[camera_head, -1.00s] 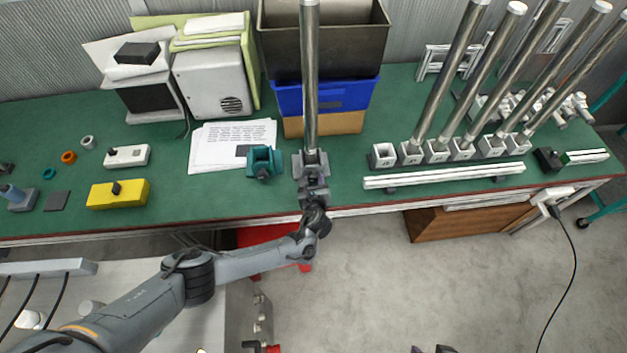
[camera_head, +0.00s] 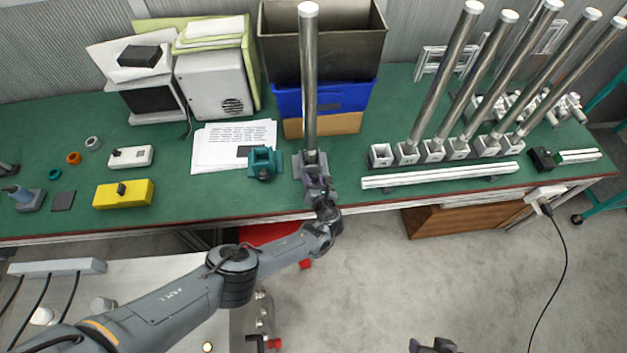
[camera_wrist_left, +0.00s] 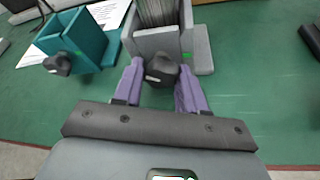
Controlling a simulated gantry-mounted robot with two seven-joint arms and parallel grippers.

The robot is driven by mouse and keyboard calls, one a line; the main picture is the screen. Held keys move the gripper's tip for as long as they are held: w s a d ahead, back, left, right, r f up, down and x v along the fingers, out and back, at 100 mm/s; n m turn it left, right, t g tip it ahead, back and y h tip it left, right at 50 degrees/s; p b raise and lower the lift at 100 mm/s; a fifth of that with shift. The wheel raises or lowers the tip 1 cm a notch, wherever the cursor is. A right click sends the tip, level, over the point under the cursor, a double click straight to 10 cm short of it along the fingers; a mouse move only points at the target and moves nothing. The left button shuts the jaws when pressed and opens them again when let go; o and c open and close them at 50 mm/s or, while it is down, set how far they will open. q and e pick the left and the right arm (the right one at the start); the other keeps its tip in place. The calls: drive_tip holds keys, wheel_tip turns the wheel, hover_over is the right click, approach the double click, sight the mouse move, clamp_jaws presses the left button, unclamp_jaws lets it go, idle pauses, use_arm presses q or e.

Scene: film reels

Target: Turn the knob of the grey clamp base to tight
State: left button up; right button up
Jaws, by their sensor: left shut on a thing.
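The grey clamp base (camera_head: 299,166) stands near the bench's front edge, with a tall metal post (camera_head: 309,80) upright in it. In the left wrist view the base (camera_wrist_left: 202,48) shows a small green mark on its front. Its dark knob (camera_wrist_left: 161,68) faces my left gripper. My left gripper (camera_head: 318,186) is at the front of the base, its purple fingers (camera_wrist_left: 160,84) on either side of the knob and shut on it. The knob's pointing direction is hard to read. Only the tip of my right gripper (camera_head: 434,347) shows at the bottom edge; its opening is unclear.
A teal clamp base (camera_head: 264,163) with a black knob (camera_wrist_left: 57,63) stands close on the left. Several posts in white bases (camera_head: 432,149) and a white rail (camera_head: 440,175) are on the right. A yellow box (camera_head: 123,194) lies left. Blue and dark bins (camera_head: 290,98) stand behind.

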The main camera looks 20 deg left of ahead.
idle(0.5)
use_arm(q)
drive_tip(key=o, duration=1.1)
drive_tip(key=shift+c, duration=0.2)
drive_tip(key=shift+s+d+r+p, duration=0.3)
drive_tip(key=shift+s+p, duration=0.1)
drive_tip(key=shift+p, duration=0.15)
drive_tip(key=p+v, duration=0.5)
drive_tip(key=v, duration=0.4)
drive_tip(key=shift+s+d, duration=0.25)
drive_tip(key=shift+s, duration=0.05)
